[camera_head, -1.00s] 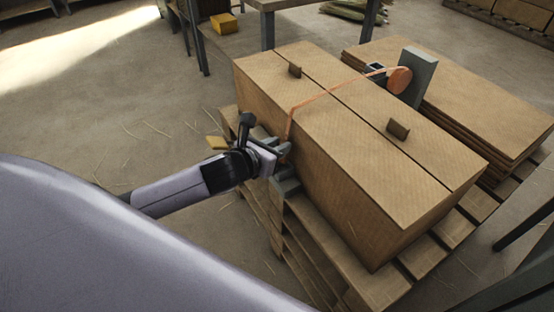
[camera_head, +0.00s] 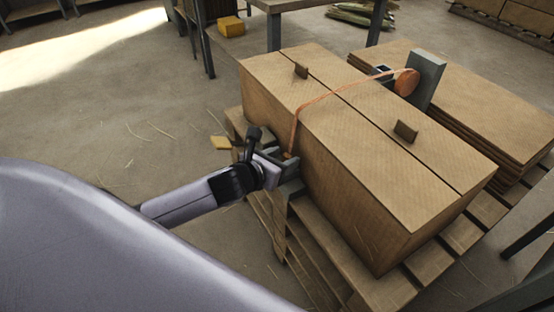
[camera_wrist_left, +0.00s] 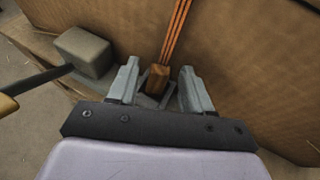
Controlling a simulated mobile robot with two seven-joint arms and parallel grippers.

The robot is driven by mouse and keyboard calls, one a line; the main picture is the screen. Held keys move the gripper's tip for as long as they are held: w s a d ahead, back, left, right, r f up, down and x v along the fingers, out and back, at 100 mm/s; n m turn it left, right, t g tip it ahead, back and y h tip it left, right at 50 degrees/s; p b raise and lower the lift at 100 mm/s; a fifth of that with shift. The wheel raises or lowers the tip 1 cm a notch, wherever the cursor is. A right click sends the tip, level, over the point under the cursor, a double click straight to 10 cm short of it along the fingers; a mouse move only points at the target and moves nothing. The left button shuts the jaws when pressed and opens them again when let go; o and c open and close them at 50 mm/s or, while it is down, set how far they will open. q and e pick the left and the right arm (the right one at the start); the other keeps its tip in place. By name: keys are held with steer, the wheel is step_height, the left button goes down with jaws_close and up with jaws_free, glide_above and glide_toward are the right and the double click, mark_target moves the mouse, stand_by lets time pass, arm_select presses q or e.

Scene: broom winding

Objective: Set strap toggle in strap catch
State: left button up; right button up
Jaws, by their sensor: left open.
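The orange strap (camera_head: 335,91) runs from a round orange reel (camera_head: 406,82) over the top of a large carton (camera_head: 365,130) and down its near left side. The strap toggle (camera_wrist_left: 157,77), a small brown block, is at the strap's lower end in the left wrist view. The grey strap catch (camera_wrist_left: 152,101) shows partly below and around the toggle; whether the toggle is seated in it I cannot tell. My left gripper (camera_head: 292,166) is open, with one finger on each side of the toggle (camera_wrist_left: 160,82). My right gripper is not in view.
The carton stands on a wooden pallet (camera_head: 432,254). A grey block (camera_wrist_left: 84,50) sits left of my left fingers in the wrist view. Flat cardboard sheets (camera_head: 470,95) lie behind the carton, beside a grey upright plate (camera_head: 428,75). Open floor is at the left.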

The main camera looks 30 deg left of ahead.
arm_select(q)
steer(key=p+v, duration=0.3)
steer(key=v, duration=0.8)
steer(key=s+d+f+n+g, duration=0.1)
steer(key=s+d+f+n, duration=0.3)
steer(key=n, duration=1.3)
steer(key=s+d+f+n+g+h, duration=0.1)
steer(key=s+d+f+n, duration=0.3)
steer(key=n, duration=1.4)
steer(key=s+f, duration=0.2)
steer(key=s, duration=0.1)
steer(key=shift+g, duration=0.3)
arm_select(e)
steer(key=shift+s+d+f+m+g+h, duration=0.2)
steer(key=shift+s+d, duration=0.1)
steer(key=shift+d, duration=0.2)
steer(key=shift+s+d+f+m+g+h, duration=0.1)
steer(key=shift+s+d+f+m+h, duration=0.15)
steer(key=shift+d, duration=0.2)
arm_select(q)
steer(key=shift+d, duration=0.1)
